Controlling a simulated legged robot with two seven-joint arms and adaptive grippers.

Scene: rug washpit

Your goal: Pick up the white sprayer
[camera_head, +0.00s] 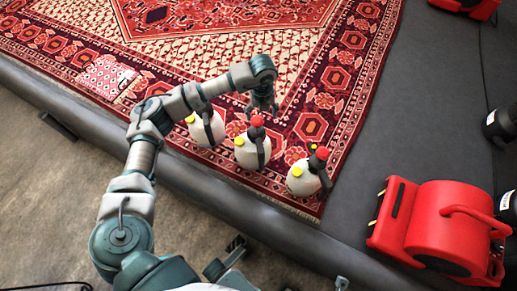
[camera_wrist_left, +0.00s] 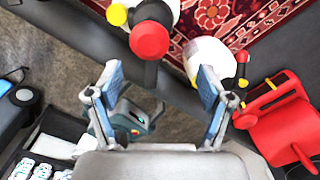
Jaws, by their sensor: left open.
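Three white sprayers with red knobs, dark handles and yellow caps stand in a row on the rug's edge: a left one (camera_head: 201,131), a middle one (camera_head: 246,153) and a right one (camera_head: 301,181). I cannot tell which one is meant. My left gripper (camera_head: 262,104) is open and empty, hanging over the rug just behind the middle sprayer's red knob. In the left wrist view its two fingers (camera_wrist_left: 160,70) are spread wide. One sprayer's red knob (camera_wrist_left: 150,40) shows just beyond and between them; another sprayer (camera_wrist_left: 203,57) is partly behind the right finger. My right gripper is not seen.
The red patterned rug (camera_head: 345,60) lies on the dark washpit floor (camera_head: 445,120). A red blower (camera_head: 440,225) stands at the lower right, and it also shows in the left wrist view (camera_wrist_left: 285,128). Another red machine (camera_head: 465,5) is at the top right. A grey pit edge (camera_head: 170,165) runs in front.

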